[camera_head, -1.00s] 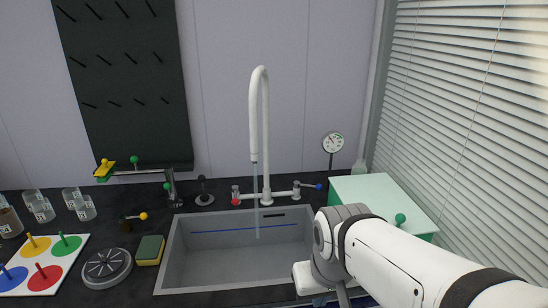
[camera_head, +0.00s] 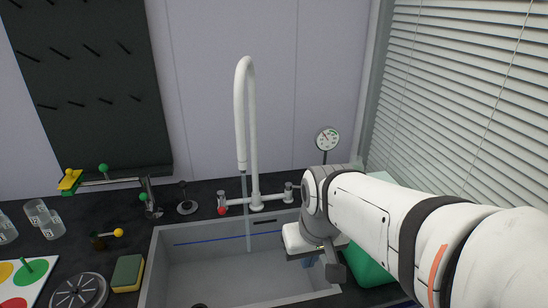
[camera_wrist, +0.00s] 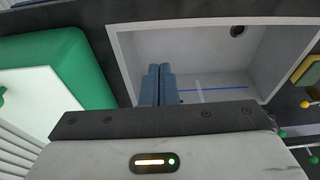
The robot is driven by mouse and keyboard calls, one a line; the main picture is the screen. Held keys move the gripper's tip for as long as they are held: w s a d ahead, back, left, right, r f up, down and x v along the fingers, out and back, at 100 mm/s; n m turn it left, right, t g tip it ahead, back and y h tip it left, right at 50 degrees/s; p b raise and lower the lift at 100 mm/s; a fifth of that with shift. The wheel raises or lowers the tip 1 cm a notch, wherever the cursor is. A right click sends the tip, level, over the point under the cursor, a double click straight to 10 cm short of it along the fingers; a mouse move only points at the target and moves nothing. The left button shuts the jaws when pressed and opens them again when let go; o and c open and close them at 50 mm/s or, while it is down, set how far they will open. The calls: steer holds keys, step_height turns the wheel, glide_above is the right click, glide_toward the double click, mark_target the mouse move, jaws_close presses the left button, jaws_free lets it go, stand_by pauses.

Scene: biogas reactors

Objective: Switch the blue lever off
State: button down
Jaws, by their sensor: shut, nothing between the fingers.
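The white tap (camera_head: 253,130) stands behind the sink (camera_head: 152,262), and a thin water stream (camera_head: 247,215) falls from its spout. The blue lever's knob is hidden behind my arm in the head view; only the start of its metal stem shows by the right valve (camera_head: 288,192). The red knob (camera_head: 221,211) is on the left valve. My gripper (camera_head: 309,262) points down at the right side of the sink. In the wrist view its two blue fingers (camera_wrist: 157,84) are together and empty, with the sink behind them. No blue knob shows there.
A green box (camera_wrist: 82,62) stands beside the sink, close to my gripper. A gauge (camera_head: 327,139) stands behind my wrist. A sponge (camera_head: 127,272) and several small levers are left of the sink. Window blinds (camera_head: 460,90) are on the right.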

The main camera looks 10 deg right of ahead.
steer(key=w+d+r+p, duration=0.1)
steer(key=w+d+r, duration=0.15)
steer(key=w, duration=0.65)
steer(key=w+d+r+p, duration=0.1)
steer(key=w+d+r, duration=0.15)
steer(key=w, duration=0.65)
steer(key=w+d+f+p, duration=0.1)
steer(key=w+d+f, duration=0.1)
steer(key=w+d, duration=0.3)
steer(key=w+d+f+n+t+p, duration=0.1)
steer(key=w+d+f, duration=0.2)
steer(key=w, duration=0.8)
steer(key=shift+w+d+y, duration=0.3)
steer(key=shift+w+d, duration=0.1)
steer(key=shift+d, duration=0.45)
steer(key=p+x, duration=0.2)
steer(key=x, duration=0.8)
steer(key=shift+w, duration=0.15)
